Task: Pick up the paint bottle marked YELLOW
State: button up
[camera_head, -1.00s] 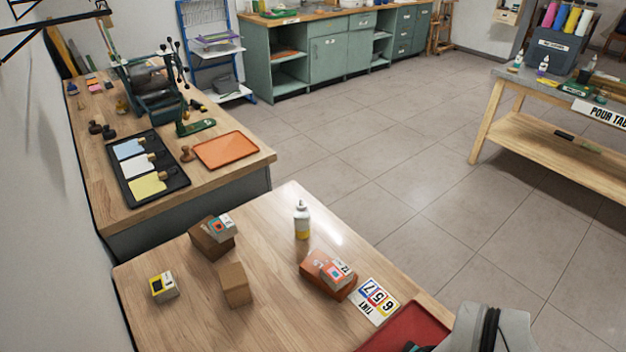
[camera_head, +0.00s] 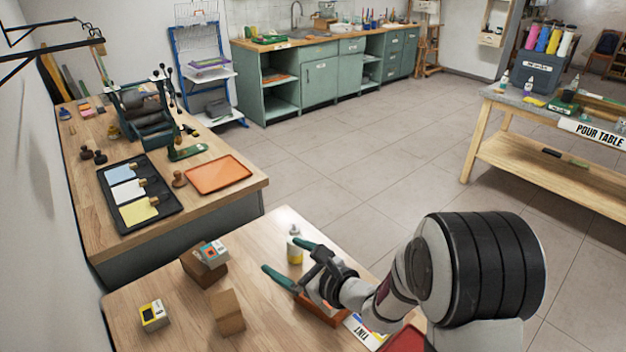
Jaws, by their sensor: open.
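A white bottle with a yellow lower band (camera_head: 294,255) stands upright on the near wooden table; its lettering is too small to read. My gripper (camera_head: 285,257) has green-tipped fingers spread apart and is empty. It comes in from the right, above the near table. In the picture one fingertip overlaps the bottle's right side and the other is to its lower left. I cannot tell whether either touches it.
A reddish-brown box (camera_head: 318,312) is partly hidden under my gripper. A brown box with a small carton (camera_head: 212,252), a plain brown block (camera_head: 227,312) and a yellow-labelled carton (camera_head: 154,315) stand left on the table. A red tray (camera_head: 406,341) is at its right edge.

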jog(key=w+d+f+m+h, duration=0.1)
jog(key=f+m, duration=0.1)
jog(key=f, duration=0.1)
jog(key=w+d+f+m+t+h, duration=0.1)
jog(key=w+d+f+m+h, duration=0.1)
jog(key=f, duration=0.1)
jog(key=w+d+f+m+t+h, duration=0.1)
jog(key=w+d+f, duration=0.1)
jog(key=f, duration=0.1)
jog(key=shift+w+d+m+h, duration=0.1)
jog(key=shift+d+m+h, duration=0.05)
jog(key=shift+m+h, duration=0.2)
jog(key=x, duration=0.9)
jog(key=shift+w+r, duration=0.1)
jog(key=shift+w, duration=0.1)
jog(key=x, duration=0.6)
jog(key=shift+w+r, duration=0.1)
jog(key=shift+r, duration=0.15)
grip_shut()
